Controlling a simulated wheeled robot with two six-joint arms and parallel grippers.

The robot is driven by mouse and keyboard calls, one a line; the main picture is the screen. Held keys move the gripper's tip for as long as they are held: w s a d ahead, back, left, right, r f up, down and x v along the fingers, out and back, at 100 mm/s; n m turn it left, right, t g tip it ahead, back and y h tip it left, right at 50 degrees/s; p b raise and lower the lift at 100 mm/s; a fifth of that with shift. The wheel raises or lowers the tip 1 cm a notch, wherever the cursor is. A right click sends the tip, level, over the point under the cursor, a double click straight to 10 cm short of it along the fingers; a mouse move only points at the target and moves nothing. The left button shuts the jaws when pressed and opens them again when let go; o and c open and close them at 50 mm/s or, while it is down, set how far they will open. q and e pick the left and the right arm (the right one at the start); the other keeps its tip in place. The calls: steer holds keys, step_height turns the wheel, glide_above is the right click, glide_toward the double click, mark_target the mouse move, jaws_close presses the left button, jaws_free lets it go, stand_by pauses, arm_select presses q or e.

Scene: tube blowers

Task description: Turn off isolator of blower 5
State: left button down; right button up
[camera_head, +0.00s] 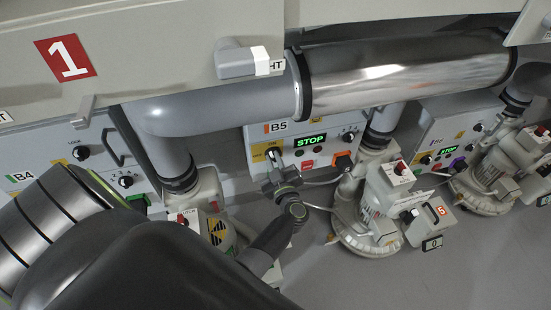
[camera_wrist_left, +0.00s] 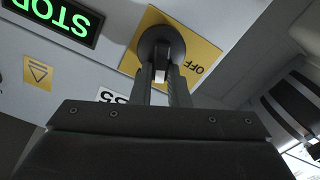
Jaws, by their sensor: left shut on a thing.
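The B5 panel (camera_head: 255,140) stands in the middle of the head view with a green STOP display (camera_head: 310,141). Its isolator is a dark knob on a yellow plate (camera_head: 258,155) at the panel's left. In the left wrist view, the round black knob (camera_wrist_left: 160,38) sits on the yellow plate (camera_wrist_left: 205,52), where OFF is readable upside down. My left gripper (camera_head: 274,168) is at the isolator; in the wrist view its fingers (camera_wrist_left: 162,80) are shut on the knob's handle. The exact knob angle is partly hidden. Blower 5 (camera_head: 375,205), cream with a red 5, stands right of the panel. My right gripper is not in view.
A thick grey and chrome pipe (camera_head: 405,75) runs above the panel. The B4 panel (camera_head: 35,170) is at the left, and another panel (camera_head: 450,125) and blower (camera_head: 495,170) are at the right. Cables run beside my gripper. Grey floor (camera_head: 330,275) is clear in front.

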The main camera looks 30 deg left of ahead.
arm_select(q)
steer(key=shift+s+a+f+n+b, duration=0.15)
steer(key=shift+f+n+b, duration=0.3)
steer(key=shift+n, duration=1.75)
steer(key=shift+s+a+f+n+b, duration=0.15)
steer(key=shift+n+b, duration=0.55)
steer(key=shift+n, duration=1.5)
steer(key=shift+s+f+n+b, duration=0.1)
steer(key=shift+f+n+b, duration=0.35)
steer(key=shift+n, duration=1.75)
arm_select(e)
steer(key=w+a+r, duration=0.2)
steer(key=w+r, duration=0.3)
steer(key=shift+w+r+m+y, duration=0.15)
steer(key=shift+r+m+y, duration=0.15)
arm_select(q)
steer(key=shift+r, duration=0.15)
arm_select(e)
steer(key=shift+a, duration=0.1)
arm_select(q)
steer(key=c, duration=1.4)
jaws_free()
